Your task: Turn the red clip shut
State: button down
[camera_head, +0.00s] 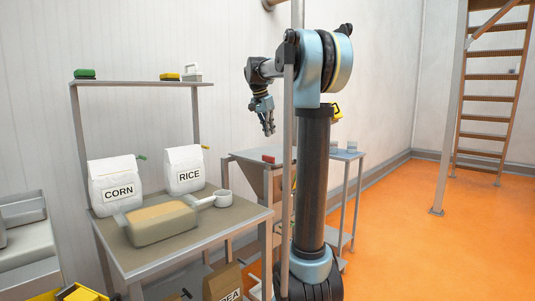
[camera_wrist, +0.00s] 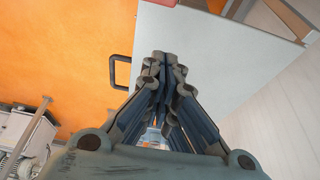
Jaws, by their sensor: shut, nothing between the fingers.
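A small red thing (camera_head: 268,158) sits on the grey-topped stand behind my arm; it may be the red clip, but it is too small to tell its parts or whether it is shut. In the wrist view a red piece (camera_wrist: 161,2) is cut off at the top edge, by a pale panel. My gripper (camera_head: 269,131) hangs fingers down, above the red thing in the picture and apart from it. In the wrist view its fingers (camera_wrist: 162,62) meet at the tips, shut with nothing between them.
A bench (camera_head: 190,244) at left holds the CORN bag (camera_head: 116,184), the RICE bag (camera_head: 184,170), a tan-filled bin (camera_head: 160,222) and a scoop (camera_head: 222,198). A shelf (camera_head: 140,83) stands above. A black handle (camera_wrist: 114,72) sticks out from the panel.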

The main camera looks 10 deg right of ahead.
aim_at(270, 160)
jog(key=shift+w+r, duration=0.1)
jog(key=shift+w, duration=0.1)
jog(key=x, duration=0.9)
jog(key=shift+d+f, duration=0.1)
jog(key=shift+f, duration=0.25)
jog(key=shift+s+a+f, duration=0.1)
jog(key=shift+s+a, duration=0.5)
jog(key=shift+a, duration=0.25)
jog(key=shift+s+a, duration=0.5)
jog(key=shift+a, duration=0.25)
